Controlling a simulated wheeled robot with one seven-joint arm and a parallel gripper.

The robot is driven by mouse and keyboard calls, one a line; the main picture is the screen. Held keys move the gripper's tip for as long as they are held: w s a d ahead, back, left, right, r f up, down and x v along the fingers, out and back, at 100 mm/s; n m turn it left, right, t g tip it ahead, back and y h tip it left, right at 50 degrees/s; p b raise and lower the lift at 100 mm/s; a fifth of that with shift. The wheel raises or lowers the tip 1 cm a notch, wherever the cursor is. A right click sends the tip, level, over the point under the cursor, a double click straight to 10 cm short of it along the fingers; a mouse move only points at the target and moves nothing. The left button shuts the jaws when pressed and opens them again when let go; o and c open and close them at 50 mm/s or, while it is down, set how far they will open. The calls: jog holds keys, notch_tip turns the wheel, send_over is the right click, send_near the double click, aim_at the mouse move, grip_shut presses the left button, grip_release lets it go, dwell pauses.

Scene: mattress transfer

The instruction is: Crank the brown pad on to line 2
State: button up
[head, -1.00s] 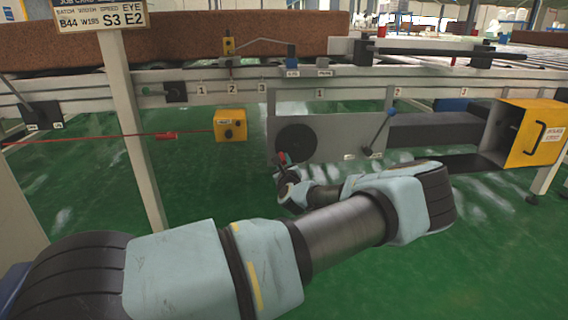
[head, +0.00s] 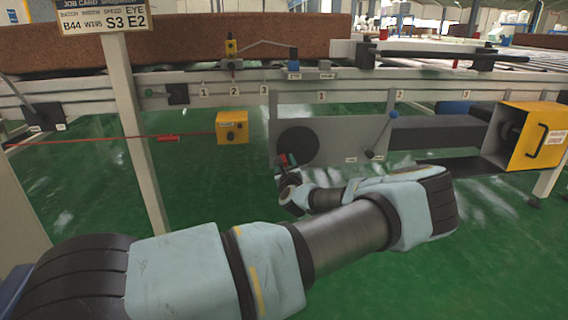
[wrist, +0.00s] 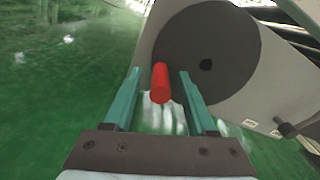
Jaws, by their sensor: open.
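The brown pad (head: 190,45) is a long block lying on the conveyor frame at the back left; its right end is near the middle. Number plates 1, 2 (head: 234,91) and 3 sit on the rail below it, and another set has its own 2 (head: 399,94) further right. A dark crank disc (head: 298,141) is on a grey panel; its red handle (wrist: 160,83) sticks out toward me. My gripper (wrist: 160,90) is open, its teal fingers on either side of the red handle with visible gaps. In the head view my gripper (head: 288,164) is small beside the disc.
A yellow box (head: 232,127) hangs left, and a yellow housing (head: 532,135) is at the right. A post with a job card (head: 104,18) stands left. The green floor is clear.

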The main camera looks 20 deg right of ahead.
jog(key=s+a+p, duration=0.1)
jog(key=s, duration=0.9)
jog(key=shift+s+a+p, duration=0.15)
jog(key=shift+s+p, duration=0.2)
jog(key=shift+p, duration=0.05)
dwell(0.6)
